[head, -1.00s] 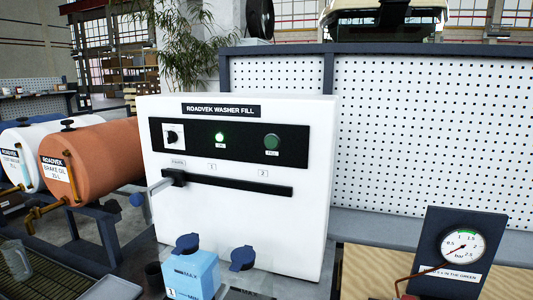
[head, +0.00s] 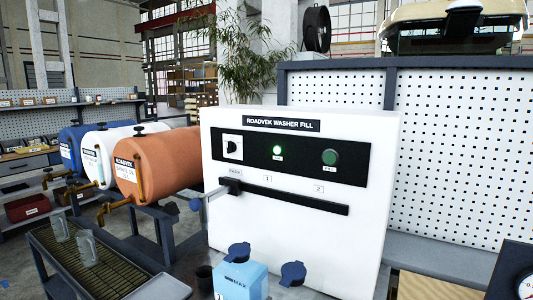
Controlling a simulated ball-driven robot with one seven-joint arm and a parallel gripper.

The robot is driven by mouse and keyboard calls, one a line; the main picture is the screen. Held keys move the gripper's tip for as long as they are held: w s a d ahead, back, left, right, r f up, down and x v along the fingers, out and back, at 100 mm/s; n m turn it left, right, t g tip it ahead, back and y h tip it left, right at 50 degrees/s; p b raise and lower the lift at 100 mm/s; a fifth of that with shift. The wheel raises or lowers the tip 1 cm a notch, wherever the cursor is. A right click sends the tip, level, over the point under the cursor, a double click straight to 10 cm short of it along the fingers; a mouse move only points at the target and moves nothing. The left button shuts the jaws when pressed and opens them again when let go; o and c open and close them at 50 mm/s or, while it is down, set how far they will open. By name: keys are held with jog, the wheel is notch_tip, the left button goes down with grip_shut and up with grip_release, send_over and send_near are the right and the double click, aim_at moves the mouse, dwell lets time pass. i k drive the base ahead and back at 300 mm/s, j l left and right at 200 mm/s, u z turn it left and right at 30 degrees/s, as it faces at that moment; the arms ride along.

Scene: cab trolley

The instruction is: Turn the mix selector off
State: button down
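The white washer fill cabinet (head: 300,235) stands right of centre in the head view. A black rotary knob on a small white plate (head: 232,147) sits at the left of its black panel; it looks like the mix selector. Its marks are too small to read, so I cannot tell its setting. To its right are a lit green lamp (head: 277,151) and a darker green button (head: 329,157). My gripper is not in view.
A black slide handle (head: 230,186) sits at the left end of a slot below the panel. A light blue container (head: 240,281) and blue caps (head: 292,273) are in front. An orange drum (head: 160,163) and a drip tray (head: 85,265) lie left.

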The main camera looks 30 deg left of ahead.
aim_at(232, 147)
jog(key=j+z, duration=0.2)
jog(key=j, duration=0.7)
jog(key=j+z, duration=0.2)
jog(key=j, duration=0.65)
jog(key=k, duration=0.05)
